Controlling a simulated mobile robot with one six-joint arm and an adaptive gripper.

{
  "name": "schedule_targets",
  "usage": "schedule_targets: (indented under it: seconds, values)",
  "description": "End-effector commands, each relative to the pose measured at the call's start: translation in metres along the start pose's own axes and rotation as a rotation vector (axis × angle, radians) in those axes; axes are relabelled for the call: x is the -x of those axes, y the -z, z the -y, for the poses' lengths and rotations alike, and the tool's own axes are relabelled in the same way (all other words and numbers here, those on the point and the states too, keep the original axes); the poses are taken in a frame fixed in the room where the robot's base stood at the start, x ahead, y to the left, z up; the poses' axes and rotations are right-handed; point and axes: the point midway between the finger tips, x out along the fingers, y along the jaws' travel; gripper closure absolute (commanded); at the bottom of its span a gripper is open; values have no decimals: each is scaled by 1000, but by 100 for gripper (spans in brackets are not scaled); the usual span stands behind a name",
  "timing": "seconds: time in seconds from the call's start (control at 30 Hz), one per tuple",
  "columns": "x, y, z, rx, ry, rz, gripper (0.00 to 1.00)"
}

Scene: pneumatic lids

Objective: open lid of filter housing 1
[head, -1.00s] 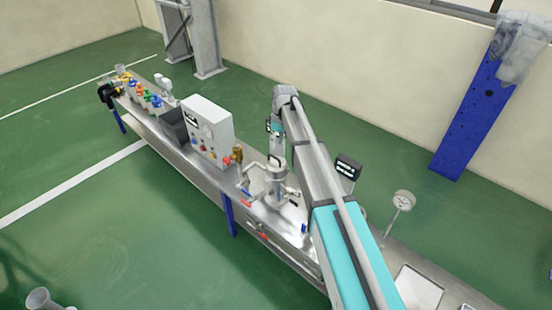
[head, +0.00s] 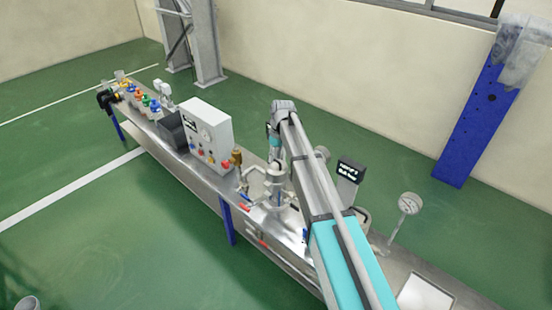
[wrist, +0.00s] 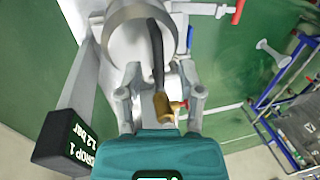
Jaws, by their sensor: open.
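The steel filter housing (head: 276,188) stands on the bench beside my arm in the head view. In the wrist view a grey cylindrical part (wrist: 118,42) with a round rim fills the top, and a dark bar or hose runs down from it. Its lid is hard to tell apart from the body. My gripper (wrist: 160,78) is open, its two grey fingers spread below the cylinder with nothing clearly held. In the head view my gripper is largely hidden by my arm, just above the housing. A black sign (wrist: 68,142) reads "DROP 1 1.2 bar".
A brass valve (wrist: 163,107) with a red handle shows between the fingers, farther off. A control box (head: 205,130) stands left of the housing. A sign on a post (head: 350,170) and a gauge (head: 409,204) stand to the right. The green floor in front is clear.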

Motion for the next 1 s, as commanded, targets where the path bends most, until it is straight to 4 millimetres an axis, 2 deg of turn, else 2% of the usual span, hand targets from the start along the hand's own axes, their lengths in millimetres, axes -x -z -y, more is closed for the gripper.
schedule_targets:
  seconds: [0.2,0.27,0.47,0.5,1.0]
  values:
    - [0,0,0,0,0,0,52]
    - [0,0,0,0,0,0,61]
    - [0,0,0,0,0,0,98]
    - [0,0,0,0,0,0,100]
    - [2,-1,-2,0,0,2,100]
